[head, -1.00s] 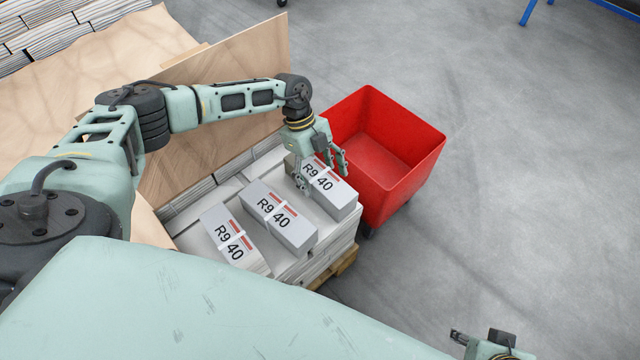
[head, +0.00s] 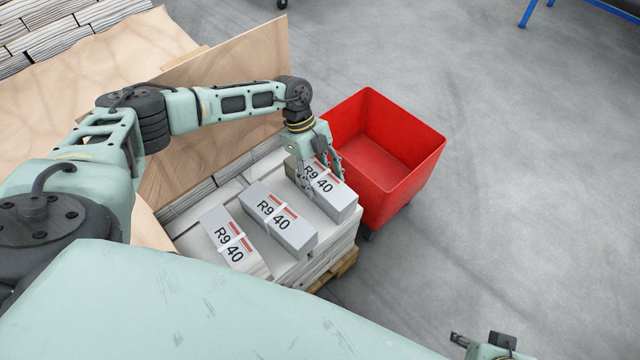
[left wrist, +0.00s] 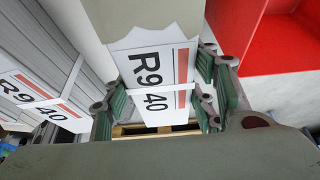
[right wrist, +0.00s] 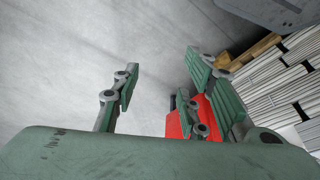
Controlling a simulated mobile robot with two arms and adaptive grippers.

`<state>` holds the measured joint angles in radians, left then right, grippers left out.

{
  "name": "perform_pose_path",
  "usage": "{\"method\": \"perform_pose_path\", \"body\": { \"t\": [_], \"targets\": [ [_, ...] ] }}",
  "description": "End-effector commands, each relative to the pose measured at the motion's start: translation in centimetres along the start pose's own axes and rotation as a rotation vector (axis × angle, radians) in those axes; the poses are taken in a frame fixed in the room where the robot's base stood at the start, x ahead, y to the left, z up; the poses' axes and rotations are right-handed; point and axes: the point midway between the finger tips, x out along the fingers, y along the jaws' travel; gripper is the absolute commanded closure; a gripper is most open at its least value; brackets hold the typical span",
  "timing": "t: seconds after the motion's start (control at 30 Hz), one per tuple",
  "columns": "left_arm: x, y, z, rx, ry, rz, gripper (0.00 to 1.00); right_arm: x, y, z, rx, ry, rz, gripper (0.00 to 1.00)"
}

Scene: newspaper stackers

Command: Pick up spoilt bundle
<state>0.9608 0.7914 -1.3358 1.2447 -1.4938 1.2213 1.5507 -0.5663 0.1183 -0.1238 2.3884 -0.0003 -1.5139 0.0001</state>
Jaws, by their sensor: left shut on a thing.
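Three grey bundles labelled R9 40 lie on a stack of papers. The rightmost bundle (head: 340,203) has a bare olive-brown end with a jagged label edge, clear in the left wrist view (left wrist: 153,70). My left gripper (head: 322,182) points down over it. Its fingers are shut on the bundle's two sides, and the bundle appears to rest on the stack. The middle bundle (head: 284,226) and left bundle (head: 229,240) look whole. My right gripper (right wrist: 165,95) is open and empty, away from the stack; only part of it shows in the head view (head: 488,345).
A red open bin (head: 405,185) stands just right of the stack and looks empty. An upright wooden board (head: 235,60) rises behind the stack. A wooden pallet (head: 338,268) lies under it. The grey floor to the right is clear.

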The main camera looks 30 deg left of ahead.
Motion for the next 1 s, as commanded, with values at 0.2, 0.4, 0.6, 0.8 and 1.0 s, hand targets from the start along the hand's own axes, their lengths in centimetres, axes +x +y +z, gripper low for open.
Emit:
{"method": "perform_pose_path", "body": {
  "t": [0.2, 0.4, 0.6, 0.8, 1.0],
  "targets": [
    [0.0, 0.1, 0.0, 0.0, 0.0, 0.001, 1.0, 0.0, 0.0, 0.0, 0.0, 0.001, 0.0, 0.6],
    [-0.2, -0.1, -0.1, 0.001, 0.002, -0.003, 1.0, 0.0, 0.0, 0.0, 0.0, 0.001, 0.0, 0.6],
    [-0.6, -0.1, -0.3, 0.001, 0.002, -0.004, 1.0, -0.1, 0.0, -0.2, 0.0, 0.006, 0.0, 0.6],
    [-2.0, -0.2, -0.8, 0.003, 0.001, -0.005, 1.0, 2.0, -0.2, 0.1, -0.001, -0.011, -0.004, 0.6],
    [-4.5, -0.1, -1.9, 0.004, 0.0, -0.005, 1.0, 4.7, -0.3, 0.5, -0.003, -0.025, -0.006, 0.6]
  ]
}}
